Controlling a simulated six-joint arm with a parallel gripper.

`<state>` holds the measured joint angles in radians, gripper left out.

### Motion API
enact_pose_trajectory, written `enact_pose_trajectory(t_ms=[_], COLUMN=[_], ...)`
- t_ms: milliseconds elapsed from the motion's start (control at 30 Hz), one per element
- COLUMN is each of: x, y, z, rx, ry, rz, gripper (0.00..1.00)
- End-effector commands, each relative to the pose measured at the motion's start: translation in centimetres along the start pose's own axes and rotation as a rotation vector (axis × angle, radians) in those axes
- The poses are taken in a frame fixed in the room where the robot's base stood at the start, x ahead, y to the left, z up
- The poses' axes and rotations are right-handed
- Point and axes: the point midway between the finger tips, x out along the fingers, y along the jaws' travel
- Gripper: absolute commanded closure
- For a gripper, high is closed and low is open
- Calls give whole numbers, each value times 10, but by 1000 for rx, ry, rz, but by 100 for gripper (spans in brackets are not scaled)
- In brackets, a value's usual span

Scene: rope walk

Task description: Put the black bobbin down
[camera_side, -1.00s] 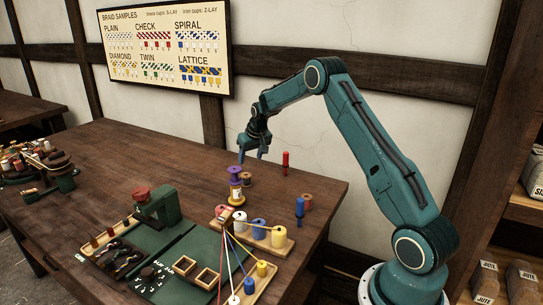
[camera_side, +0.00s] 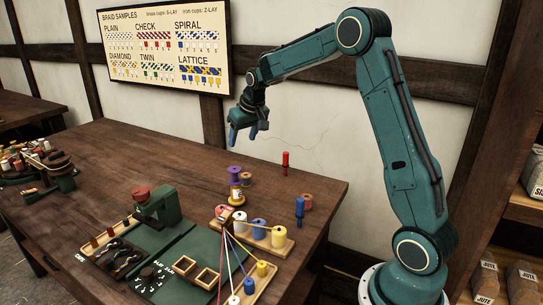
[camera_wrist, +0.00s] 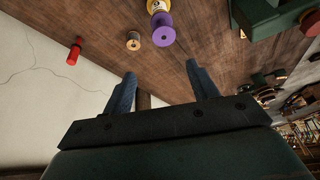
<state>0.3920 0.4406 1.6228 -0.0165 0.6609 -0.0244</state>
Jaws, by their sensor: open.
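My gripper (camera_side: 243,134) is raised above the back of the table, its two blue fingers apart with nothing between them. The fingers also show spread and empty in the wrist view (camera_wrist: 160,72). I cannot single out a black bobbin in either view. Small dark pieces lie in a tray (camera_side: 98,266) at the front left, too small to tell apart. A red bobbin (camera_side: 285,162) stands upright to the right, well apart from the fingers.
A blue bobbin (camera_side: 299,208) and a brown spool (camera_side: 306,201) stand near the right edge. A wooden rack (camera_side: 284,250) holds white, blue and yellow spools, with threads running to the front. A green machine (camera_side: 160,208) stands on a green mat. The back left tabletop (camera_side: 140,150) is clear.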

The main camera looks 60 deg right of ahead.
Motion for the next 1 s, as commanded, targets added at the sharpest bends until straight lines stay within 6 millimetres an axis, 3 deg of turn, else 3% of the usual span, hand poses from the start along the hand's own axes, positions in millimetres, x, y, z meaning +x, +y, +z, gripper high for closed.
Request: enact_pose_trajectory(t_ms=[100,500,800,1000], x=[-36,-132,-183,-206], y=[-19,-63,-81,-85], z=[16,90,161,213], rx=[-29,-118,-185,-228], ry=[10,31,46,55], rz=[-13,-54,-86,-109], gripper=[42,42,42,42])
